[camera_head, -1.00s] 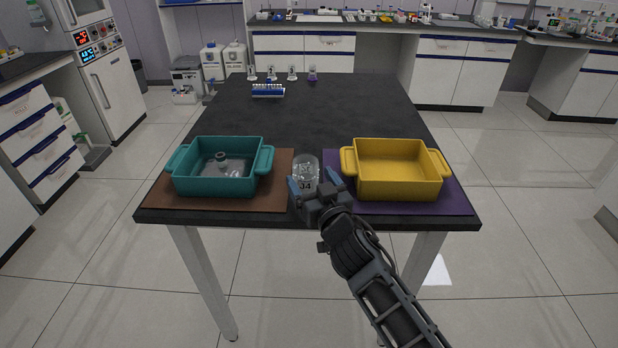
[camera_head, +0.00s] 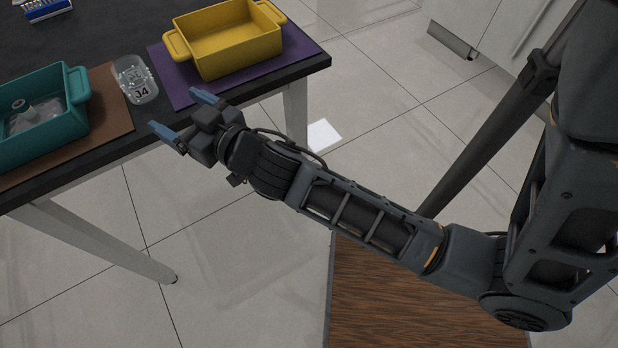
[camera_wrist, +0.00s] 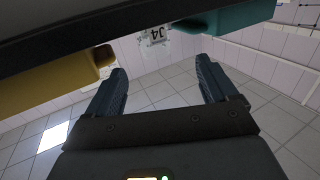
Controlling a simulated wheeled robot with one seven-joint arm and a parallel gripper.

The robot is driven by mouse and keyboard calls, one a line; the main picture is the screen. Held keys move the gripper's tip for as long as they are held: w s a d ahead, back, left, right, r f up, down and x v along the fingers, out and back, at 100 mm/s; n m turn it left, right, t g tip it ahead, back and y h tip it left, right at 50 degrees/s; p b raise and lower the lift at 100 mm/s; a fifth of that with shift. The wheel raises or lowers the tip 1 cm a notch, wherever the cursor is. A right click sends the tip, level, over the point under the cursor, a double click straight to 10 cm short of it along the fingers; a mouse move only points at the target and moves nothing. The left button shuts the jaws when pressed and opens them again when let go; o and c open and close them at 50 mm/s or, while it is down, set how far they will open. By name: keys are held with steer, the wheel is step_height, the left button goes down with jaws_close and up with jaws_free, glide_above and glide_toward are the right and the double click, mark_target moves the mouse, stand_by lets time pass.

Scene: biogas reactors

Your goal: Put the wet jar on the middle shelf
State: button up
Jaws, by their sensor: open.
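A clear jar (camera_head: 135,80) with a dark-on-white label stands on the dark table (camera_head: 113,36) between the teal box and the yellow box. The jar also shows upside down, at the top of the wrist view (camera_wrist: 153,36). I cannot tell whether it is wet. My gripper (camera_head: 177,112) is open and empty, in front of the table edge and apart from the jar. In the wrist view its blue fingers (camera_wrist: 160,66) are spread, with the jar beyond the gap. No shelf can be made out.
The teal box (camera_head: 40,125) on a brown mat (camera_head: 108,102) holds a clear item with a grey neck (camera_head: 20,107). The yellow box (camera_head: 225,42) stands on a purple mat (camera_head: 172,78).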

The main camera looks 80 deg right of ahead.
steer(key=s+a+n+y, duration=0.1)
steer(key=s+a+y, duration=0.1)
steer(key=s+a, duration=0.3)
steer(key=s+a+r+n+y, duration=0.1)
steer(key=s+a, duration=0.4)
steer(key=s, duration=0.6)
steer(key=s+a+r+n+y, duration=0.1)
steer(key=s+a+n+y, duration=0.2)
steer(key=s, duration=0.6)
steer(key=a+y, duration=0.2)
steer(key=shift+a+g, duration=0.35)
steer(key=shift+g, duration=0.05)
steer(key=shift+o, duration=0.5)
steer(key=shift+s+r+n, duration=0.2)
steer(key=shift+s+n, duration=0.1)
steer(key=shift+s, duration=0.05)
